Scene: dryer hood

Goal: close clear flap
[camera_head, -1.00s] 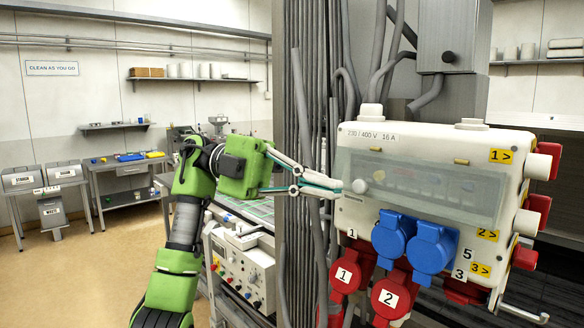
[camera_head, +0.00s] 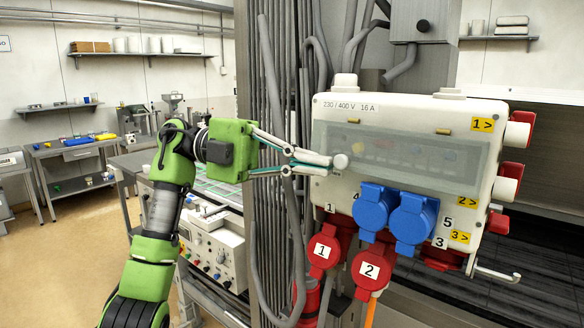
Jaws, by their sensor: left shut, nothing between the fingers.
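The clear flap (camera_head: 420,160) is a see-through panel on the front of a pale power box (camera_head: 350,105) marked 230/400 V 16 A. It hangs down over the window strip; I cannot tell whether its lower edge lies flush. A round white knob (camera_head: 341,161) sits at its left end. My left gripper (camera_head: 328,164) comes in from the left, fingers shut and empty, tips right beside the knob. I cannot tell if they touch it. My right gripper is out of view.
Blue socket covers (camera_head: 412,220) and red sockets (camera_head: 370,268) stick out below the flap. More red plugs (camera_head: 508,180) line the box's right side. Grey conduits (camera_head: 275,180) run behind my gripper. A bench instrument (camera_head: 213,248) stands lower left.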

